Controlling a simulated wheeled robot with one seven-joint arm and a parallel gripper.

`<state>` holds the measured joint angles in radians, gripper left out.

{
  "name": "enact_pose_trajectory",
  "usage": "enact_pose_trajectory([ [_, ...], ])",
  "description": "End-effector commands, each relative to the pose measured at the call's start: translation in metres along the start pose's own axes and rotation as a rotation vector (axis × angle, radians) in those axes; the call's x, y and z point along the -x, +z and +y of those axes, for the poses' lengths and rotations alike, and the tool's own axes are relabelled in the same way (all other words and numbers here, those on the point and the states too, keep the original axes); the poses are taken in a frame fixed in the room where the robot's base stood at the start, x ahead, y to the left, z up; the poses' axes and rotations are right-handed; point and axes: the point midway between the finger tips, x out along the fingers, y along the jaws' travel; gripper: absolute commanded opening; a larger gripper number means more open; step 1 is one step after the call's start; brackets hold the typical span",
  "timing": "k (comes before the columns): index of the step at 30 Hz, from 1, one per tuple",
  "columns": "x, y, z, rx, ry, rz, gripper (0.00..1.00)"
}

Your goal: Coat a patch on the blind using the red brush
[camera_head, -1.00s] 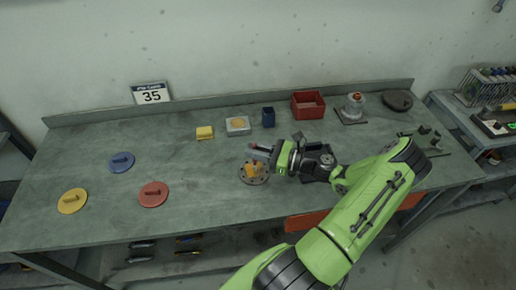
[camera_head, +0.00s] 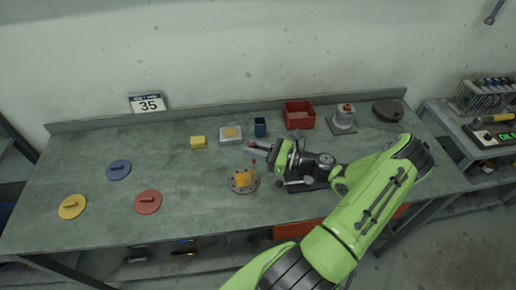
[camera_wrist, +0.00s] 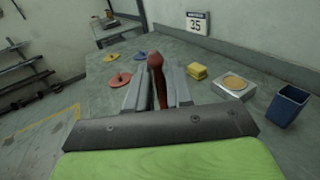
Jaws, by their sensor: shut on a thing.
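The red brush (camera_wrist: 157,72) is held upright-looking between my gripper's fingers in the wrist view; its bristles are hidden there. My gripper (camera_head: 257,150) is shut on it above the bench, and a small red bit of it shows below the fingers in the head view. A grey round flange with bolt holes, seemingly the blind (camera_head: 243,181), lies just below and left of the gripper. A yellow-orange area shows on its top; I cannot tell whether it is coating. A pale square dish (camera_head: 230,136) with a tan round middle lies behind; it also shows in the wrist view (camera_wrist: 233,86).
Yellow (camera_head: 72,207), blue (camera_head: 119,170) and red (camera_head: 148,202) handled discs lie left. Behind stand a yellow block (camera_head: 198,142), blue cup (camera_head: 260,127), red bin (camera_head: 299,115) and grey valve part (camera_head: 342,120). The left-middle bench is clear.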

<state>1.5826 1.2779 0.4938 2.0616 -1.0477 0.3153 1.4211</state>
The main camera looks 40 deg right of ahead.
Motion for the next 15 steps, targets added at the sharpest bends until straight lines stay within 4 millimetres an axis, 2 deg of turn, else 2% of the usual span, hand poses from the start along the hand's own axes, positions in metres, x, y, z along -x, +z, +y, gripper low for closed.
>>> enact_pose_trajectory([
  [1,-0.002,0.009,0.001,0.0,0.002,0.0,0.0],
  [6,-0.007,0.023,0.004,0.001,0.009,0.0,0.0],
  [15,-0.009,0.025,0.005,0.001,0.011,0.0,0.0],
])
